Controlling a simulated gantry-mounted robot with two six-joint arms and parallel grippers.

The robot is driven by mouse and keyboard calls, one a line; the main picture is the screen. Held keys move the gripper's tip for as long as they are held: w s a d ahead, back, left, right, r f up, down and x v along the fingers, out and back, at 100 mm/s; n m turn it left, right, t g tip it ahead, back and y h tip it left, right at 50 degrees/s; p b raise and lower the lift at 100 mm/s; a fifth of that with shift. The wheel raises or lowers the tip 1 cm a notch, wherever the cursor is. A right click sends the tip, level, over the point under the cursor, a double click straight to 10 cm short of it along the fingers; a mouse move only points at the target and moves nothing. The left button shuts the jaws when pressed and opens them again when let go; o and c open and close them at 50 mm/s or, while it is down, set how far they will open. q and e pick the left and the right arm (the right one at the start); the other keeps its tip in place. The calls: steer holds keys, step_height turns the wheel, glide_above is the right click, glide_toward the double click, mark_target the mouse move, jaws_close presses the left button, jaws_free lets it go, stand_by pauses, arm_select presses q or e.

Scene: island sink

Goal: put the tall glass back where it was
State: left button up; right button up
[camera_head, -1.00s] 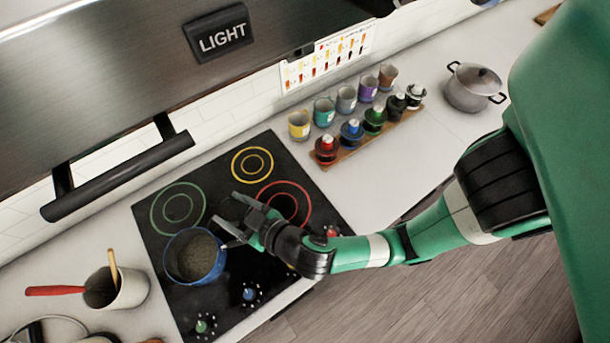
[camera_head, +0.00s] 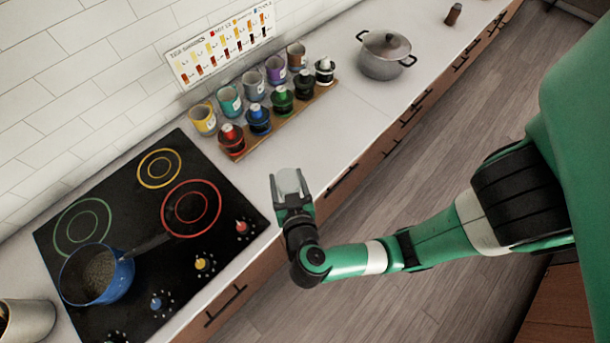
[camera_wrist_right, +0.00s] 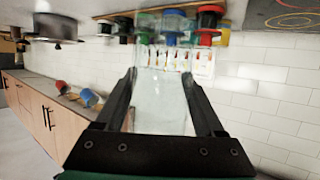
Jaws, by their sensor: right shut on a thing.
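My right gripper (camera_head: 291,185) is shut on the tall glass (camera_head: 289,181), a clear, see-through glass. In the head view it is held near the front edge of the counter, right of the stove. In the right wrist view the glass (camera_wrist_right: 161,103) fills the space between the two black fingers of the right gripper (camera_wrist_right: 165,95). Parts of the glass are hidden behind the fingers. My left gripper is in neither view now.
A black stove (camera_head: 140,215) carries a blue pot (camera_head: 97,274) at its front left. A wooden rack (camera_head: 285,119) with several colored jars stands by the wall, with cups behind. A lidded grey pot (camera_head: 385,56) stands farther right. Bare counter (camera_head: 335,140) lies between.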

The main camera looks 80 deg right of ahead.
steer(key=shift+w+a, duration=0.2)
steer(key=shift+w, duration=0.4)
arm_select(q)
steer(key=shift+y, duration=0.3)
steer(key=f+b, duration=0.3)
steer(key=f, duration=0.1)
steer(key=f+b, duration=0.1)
steer(key=b, duration=0.1)
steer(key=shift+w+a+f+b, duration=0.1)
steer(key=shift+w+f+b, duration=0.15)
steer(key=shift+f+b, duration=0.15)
arm_select(e)
steer(key=w+d+f, duration=0.4)
steer(key=d+f, duration=0.5)
steer(key=d, duration=0.3)
steer(key=shift+d, duration=0.25)
steer(key=f+b, duration=0.2)
steer(key=f, duration=0.1)
steer(key=f+b, duration=0.1)
steer(key=shift+w+d+f, duration=0.1)
steer(key=shift+d+f, duration=0.1)
steer(key=shift+d, duration=0.15)
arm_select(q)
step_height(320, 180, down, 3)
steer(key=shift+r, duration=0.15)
arm_select(e)
steer(key=shift+r, duration=0.1)
steer(key=o, duration=1.6)
steer(key=shift+c, duration=0.2)
